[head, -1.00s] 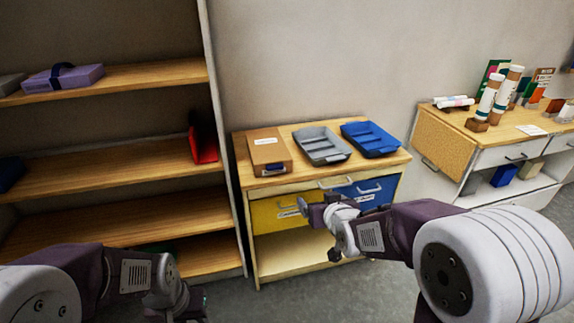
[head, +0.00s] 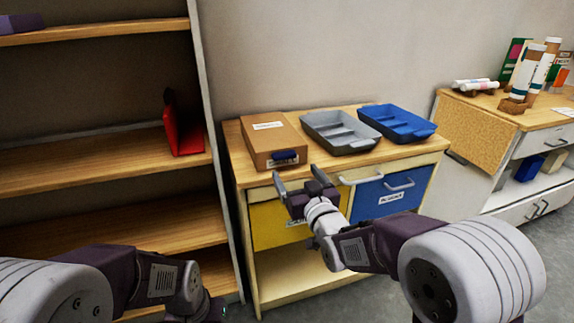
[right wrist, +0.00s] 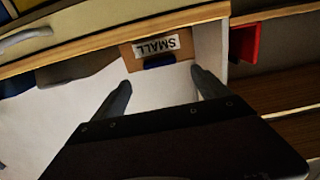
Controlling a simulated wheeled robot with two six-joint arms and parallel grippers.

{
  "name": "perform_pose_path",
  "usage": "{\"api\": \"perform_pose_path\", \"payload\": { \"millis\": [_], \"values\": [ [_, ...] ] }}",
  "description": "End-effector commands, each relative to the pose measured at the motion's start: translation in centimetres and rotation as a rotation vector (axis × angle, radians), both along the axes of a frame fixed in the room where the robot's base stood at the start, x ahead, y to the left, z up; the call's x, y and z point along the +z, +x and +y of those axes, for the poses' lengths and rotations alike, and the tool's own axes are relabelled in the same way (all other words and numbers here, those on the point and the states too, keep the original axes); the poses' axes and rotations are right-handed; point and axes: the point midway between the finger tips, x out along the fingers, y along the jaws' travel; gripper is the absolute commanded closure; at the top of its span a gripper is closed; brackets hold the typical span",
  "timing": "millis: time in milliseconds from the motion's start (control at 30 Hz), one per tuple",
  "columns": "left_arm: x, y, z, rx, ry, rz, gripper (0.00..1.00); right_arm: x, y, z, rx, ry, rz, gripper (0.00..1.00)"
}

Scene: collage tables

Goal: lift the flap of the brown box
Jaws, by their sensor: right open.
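The brown box (head: 262,140) lies closed on the left part of the small table, with a white label on top and a blue tab (head: 284,156) on its front. My right gripper (head: 297,178) is open and empty in front of the table, just below and in front of the tab. In the right wrist view, the box (right wrist: 130,55) shows upside down beyond the open fingers (right wrist: 161,80), with a label reading SMALL and the blue tab. My left gripper (head: 208,308) is low at the bottom edge, its fingers unclear.
A grey tray (head: 340,147) and a blue tray (head: 420,133) stand right of the box. Yellow and blue drawers (head: 392,193) with handles sit under the tabletop. A shelf unit (head: 95,165) holding a red item (head: 185,132) stands close at left.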

Motion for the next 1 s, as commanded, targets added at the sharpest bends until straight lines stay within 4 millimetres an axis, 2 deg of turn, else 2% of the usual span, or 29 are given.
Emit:
{"api": "perform_pose_path", "payload": {
  "millis": [400, 567, 800, 867, 1000],
  "values": [
    [-0.5, 0.0, 0.0, 0.000, 0.000, 0.000, 0.64, -0.1, 7.1, 2.3, -0.001, 0.000, 0.001, 0.15],
    [-0.5, 0.0, 0.0, 0.000, 0.000, 0.000, 0.64, 0.0, 8.4, 2.7, -0.001, 0.000, 0.001, 0.15],
    [-0.5, 0.0, 0.0, 0.000, 0.000, 0.000, 0.64, 0.0, 8.5, 2.7, -0.001, 0.000, 0.001, 0.15],
    [-0.5, 0.0, 0.0, 0.000, 0.000, 0.000, 0.64, 0.0, 8.5, 2.7, -0.001, 0.000, 0.001, 0.28],
    [-0.5, 0.0, 0.0, 0.000, 0.000, 0.000, 0.64, 0.0, 8.5, 2.7, -0.001, 0.000, 0.001, 0.67]
  ]
}}
